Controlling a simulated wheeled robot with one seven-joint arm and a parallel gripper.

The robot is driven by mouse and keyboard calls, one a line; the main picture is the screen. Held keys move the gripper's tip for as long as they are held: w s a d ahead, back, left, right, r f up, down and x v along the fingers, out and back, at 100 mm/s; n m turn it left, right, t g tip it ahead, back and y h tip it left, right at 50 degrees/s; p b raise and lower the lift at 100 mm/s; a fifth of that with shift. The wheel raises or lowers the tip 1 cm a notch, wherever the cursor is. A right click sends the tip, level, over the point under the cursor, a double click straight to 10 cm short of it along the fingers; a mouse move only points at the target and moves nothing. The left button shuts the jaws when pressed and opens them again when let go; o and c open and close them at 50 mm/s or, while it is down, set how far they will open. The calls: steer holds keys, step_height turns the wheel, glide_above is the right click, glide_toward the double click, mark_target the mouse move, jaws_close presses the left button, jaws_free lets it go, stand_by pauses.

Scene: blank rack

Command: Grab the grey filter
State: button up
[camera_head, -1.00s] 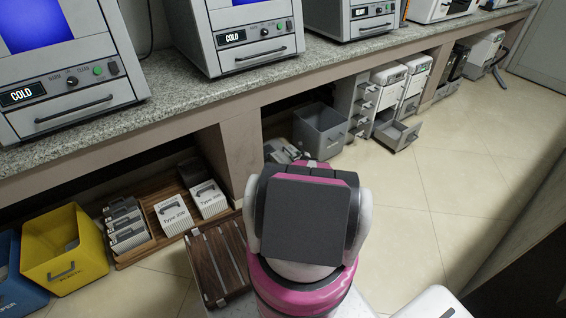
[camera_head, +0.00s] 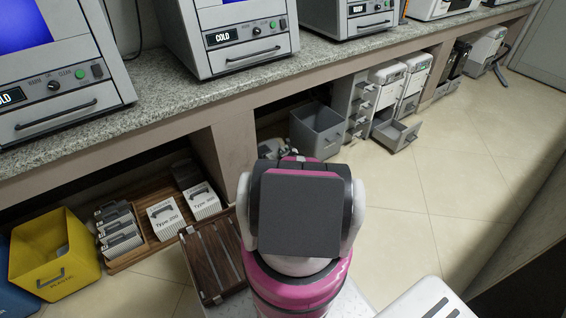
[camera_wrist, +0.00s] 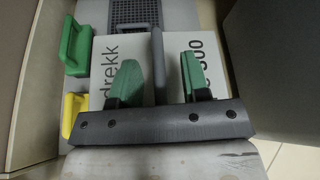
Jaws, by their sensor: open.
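In the wrist view, a white filter box with a dark grey upright handle (camera_wrist: 158,68) and black lettering lies below my gripper (camera_wrist: 161,78). My gripper's two green-tipped fingers are apart, one on each side of the grey handle. I cannot tell whether either finger touches it. A green handle (camera_wrist: 78,43) and a yellow handle (camera_wrist: 73,112) are to the left. In the head view my gripper is hidden behind my arm. White filters with dark handles, Type 200 (camera_head: 164,222) and Type 300 (camera_head: 204,205), stand on a wooden tray at the left.
A grey bin (camera_head: 317,132) stands under the counter (camera_head: 190,98), past my arm. An open drawer (camera_head: 397,133) juts out to its right. A yellow bin (camera_head: 55,262) is at the left, beside the tray. The tiled floor (camera_head: 430,180) at the right is clear.

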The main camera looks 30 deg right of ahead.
jaws_close()
stand_by(1.4)
